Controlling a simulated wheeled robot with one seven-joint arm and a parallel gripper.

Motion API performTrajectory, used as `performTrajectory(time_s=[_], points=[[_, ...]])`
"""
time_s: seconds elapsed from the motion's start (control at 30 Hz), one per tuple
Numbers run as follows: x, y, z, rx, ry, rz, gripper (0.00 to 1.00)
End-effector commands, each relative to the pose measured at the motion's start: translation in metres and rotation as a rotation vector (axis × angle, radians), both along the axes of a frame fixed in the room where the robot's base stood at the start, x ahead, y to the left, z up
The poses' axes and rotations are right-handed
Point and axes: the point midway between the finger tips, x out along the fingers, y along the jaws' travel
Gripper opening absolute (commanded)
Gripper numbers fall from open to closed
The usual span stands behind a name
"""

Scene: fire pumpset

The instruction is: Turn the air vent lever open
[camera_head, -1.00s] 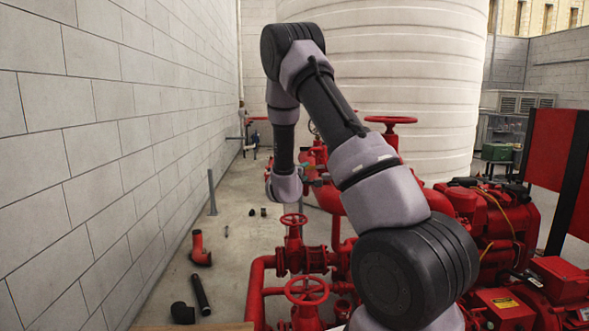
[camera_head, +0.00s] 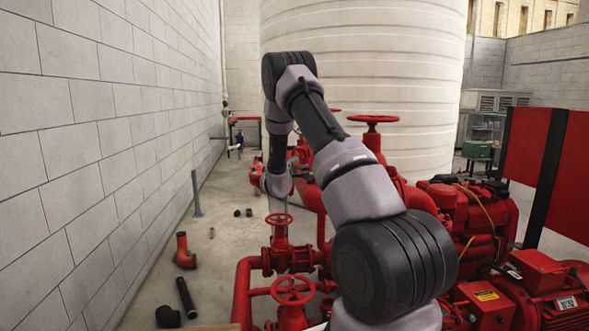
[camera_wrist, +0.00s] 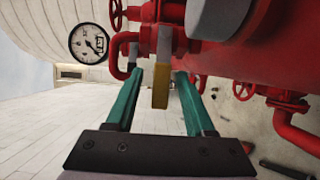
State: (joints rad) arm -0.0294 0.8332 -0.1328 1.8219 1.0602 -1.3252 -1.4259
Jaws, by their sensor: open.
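In the wrist view a yellow lever (camera_wrist: 160,92) with a grey upper part hangs from red pipework, and I take it to be the air vent lever. My gripper (camera_wrist: 160,73) is open, with one teal finger on each side of the lever. Gaps show between the lever and both fingers, so it is not gripped. In the head view my arm hides most of this spot, and I cannot make out the lever there.
A round pressure gauge (camera_wrist: 88,43) and curved red pipes are close to the fingers. Red valve handwheels (camera_head: 293,290) and a pump engine (camera_head: 465,225) stand nearby. A block wall (camera_head: 90,150) is at left. Loose fittings, including a red elbow (camera_head: 184,252), lie on the floor.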

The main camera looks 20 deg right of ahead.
Motion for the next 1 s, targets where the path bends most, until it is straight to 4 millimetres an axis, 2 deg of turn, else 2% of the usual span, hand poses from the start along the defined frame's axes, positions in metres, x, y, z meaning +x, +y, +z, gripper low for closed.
performTrajectory(time_s=[0.2, 0.23, 0.3, 0.37, 1.0], points=[[0.0002, 0.0000, -0.0003, 0.001, 0.001, 0.000, 0.54], [0.0002, 0.0000, -0.0003, 0.001, 0.001, 0.000, 0.46], [0.0001, 0.0000, -0.0003, 0.001, 0.001, 0.000, 0.19], [0.0001, 0.0000, -0.0002, 0.001, 0.001, 0.000, 0.00], [0.0001, 0.0000, 0.0004, -0.001, -0.001, 0.000, 0.00]])
